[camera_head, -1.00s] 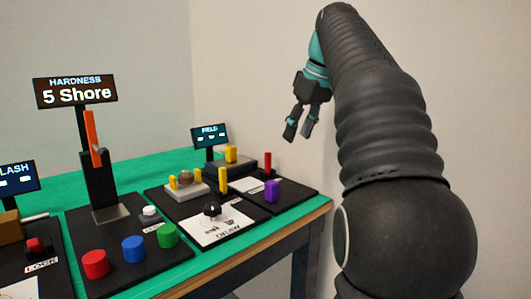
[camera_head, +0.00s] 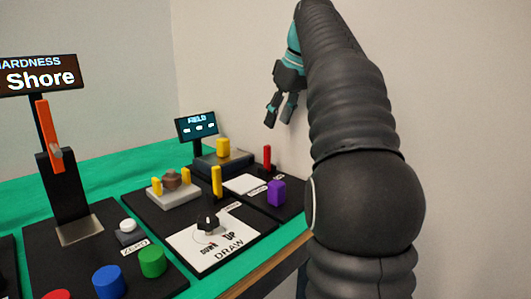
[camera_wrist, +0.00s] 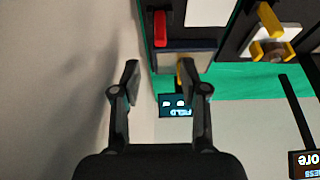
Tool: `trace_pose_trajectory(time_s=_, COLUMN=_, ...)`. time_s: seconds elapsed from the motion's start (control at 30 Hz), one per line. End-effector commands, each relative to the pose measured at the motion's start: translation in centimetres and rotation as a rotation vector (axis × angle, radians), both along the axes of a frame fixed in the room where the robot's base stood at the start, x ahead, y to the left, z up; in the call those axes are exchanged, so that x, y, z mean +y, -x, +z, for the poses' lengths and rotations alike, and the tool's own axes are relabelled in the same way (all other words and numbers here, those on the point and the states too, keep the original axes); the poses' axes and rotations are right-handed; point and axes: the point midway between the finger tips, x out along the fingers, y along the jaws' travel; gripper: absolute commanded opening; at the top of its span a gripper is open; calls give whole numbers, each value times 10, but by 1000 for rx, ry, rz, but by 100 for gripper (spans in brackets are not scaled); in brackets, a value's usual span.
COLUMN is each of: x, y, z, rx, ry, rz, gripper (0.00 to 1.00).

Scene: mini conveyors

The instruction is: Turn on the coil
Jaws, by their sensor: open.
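The station with the FIELD screen (camera_head: 196,126) stands at the far end of the table. It has a dark grey block with a yellow cylinder (camera_head: 222,147) on top, an upright red lever (camera_head: 267,157) and a purple block (camera_head: 277,193). I cannot tell for sure which part is the coil. My gripper (camera_head: 279,112) is open and empty, raised above and to the right of the FIELD station. In the wrist view the open fingers of my gripper (camera_wrist: 158,75) frame the area by the FIELD screen (camera_wrist: 175,106); the red lever (camera_wrist: 160,28) lies beyond them.
The DRAW panel (camera_head: 212,240) with a black knob and a yellow lever (camera_head: 216,182) is nearer. Left of it are the white button (camera_head: 128,226), green (camera_head: 152,261) and blue (camera_head: 109,281) buttons, and the HARDNESS post (camera_head: 63,185). A bare wall is behind.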

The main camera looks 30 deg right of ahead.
Motion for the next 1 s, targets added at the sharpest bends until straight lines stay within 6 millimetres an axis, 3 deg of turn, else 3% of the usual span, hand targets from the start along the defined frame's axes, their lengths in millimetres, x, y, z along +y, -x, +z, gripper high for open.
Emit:
trace_pose_trajectory(time_s=0.03, x=2, y=-3, z=-13, rx=3, ry=-1, rz=1, gripper=44)
trace_pose_trajectory(time_s=0.2, x=7, y=-15, z=-42, rx=3, ry=-1, rz=3, gripper=44)
trace_pose_trajectory(time_s=0.5, x=14, y=-32, z=-81, rx=0, ry=-1, rz=5, gripper=44)
trace_pose_trajectory(time_s=0.97, x=16, y=-36, z=-92, rx=-1, ry=0, rz=4, gripper=44)
trace_pose_trajectory(time_s=1.0, x=16, y=-36, z=-91, rx=-1, ry=0, rz=4, gripper=39)
